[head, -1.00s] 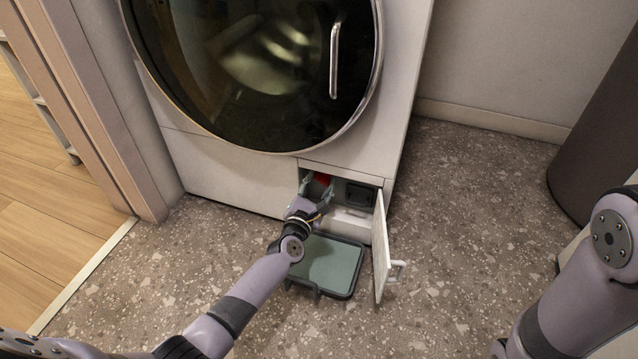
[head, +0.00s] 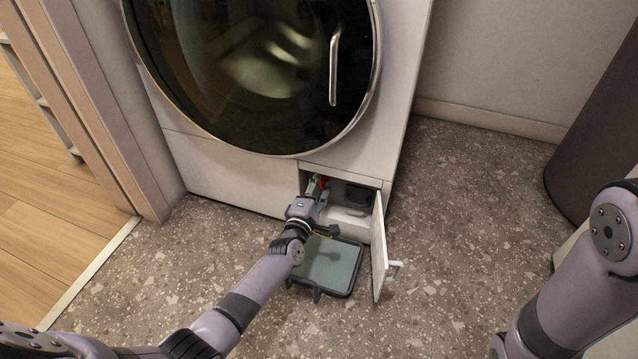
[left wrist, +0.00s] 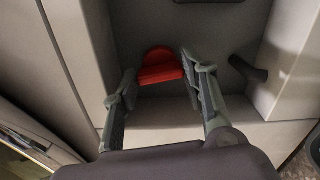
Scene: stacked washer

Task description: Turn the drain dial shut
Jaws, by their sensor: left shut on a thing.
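The red drain dial (head: 325,181) sits inside the open compartment at the washer's lower right. It shows larger in the left wrist view (left wrist: 160,66), with a rounded back and a raised grip bar lying roughly level, slightly tilted. My left gripper (head: 318,188) reaches into the compartment. The fingers partly hide the dial in the head view. My right gripper is out of view; only my right arm shows.
The small compartment door (head: 379,246) hangs open to the right of my left gripper. A shallow green tray (head: 335,264) lies on the floor below. A dark round fitting (head: 359,197) is right of the dial. Speckled floor (head: 455,235) is clear to the right.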

